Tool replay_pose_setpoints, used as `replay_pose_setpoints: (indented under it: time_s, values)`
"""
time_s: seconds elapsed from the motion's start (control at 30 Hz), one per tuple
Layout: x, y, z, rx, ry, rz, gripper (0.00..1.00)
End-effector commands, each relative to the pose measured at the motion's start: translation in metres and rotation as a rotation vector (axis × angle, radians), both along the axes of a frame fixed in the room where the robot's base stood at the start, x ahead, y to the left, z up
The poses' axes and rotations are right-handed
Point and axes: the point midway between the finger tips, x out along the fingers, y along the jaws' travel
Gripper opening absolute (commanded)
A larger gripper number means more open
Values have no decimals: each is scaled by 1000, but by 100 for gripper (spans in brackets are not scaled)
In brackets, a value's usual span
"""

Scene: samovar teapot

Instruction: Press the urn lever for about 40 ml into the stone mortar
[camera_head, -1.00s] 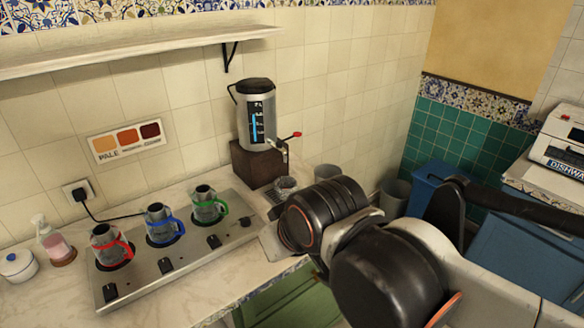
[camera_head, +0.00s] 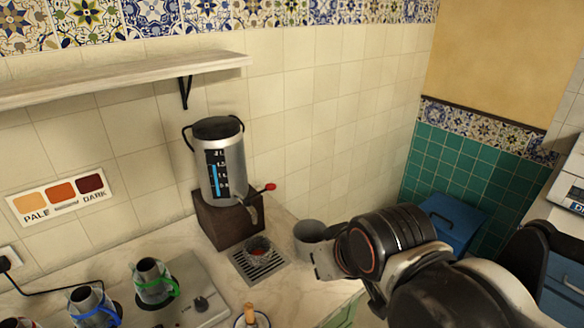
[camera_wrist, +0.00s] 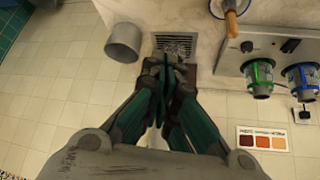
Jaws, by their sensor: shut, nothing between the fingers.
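The silver urn (camera_head: 222,170) with a black lid and blue level gauge stands on a dark wooden block (camera_head: 225,222). Its lever (camera_head: 268,188) has a red tip and sticks out to the right above the spout. My gripper (camera_head: 322,264) is right of the mortar and lower than the lever, apart from the lever. In the wrist view my gripper's (camera_wrist: 167,66) fingers are closed together with nothing between them, and they partly hide the block and mortar area.
A plain grey cup (camera_head: 310,236) stands right of the drip grate (camera_head: 254,268), close behind my gripper; it also shows in the wrist view (camera_wrist: 124,42). Several coloured-handled pots (camera_head: 152,283) stand on the hob at left. A wooden-handled object (camera_head: 250,314) is at the front. A shelf (camera_head: 120,82) overhangs.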

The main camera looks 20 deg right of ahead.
Motion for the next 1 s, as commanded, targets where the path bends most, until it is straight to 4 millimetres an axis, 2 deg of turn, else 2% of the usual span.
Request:
replay_pose_setpoints:
  time_s: [0.27,0.57,0.77,1.0]
  values:
    - [18,3,15,0,-10,32,0]
    - [48,7,36,1,-27,88,0]
    - [87,9,59,0,-53,148,0]
    - [146,7,84,1,-91,222,0]
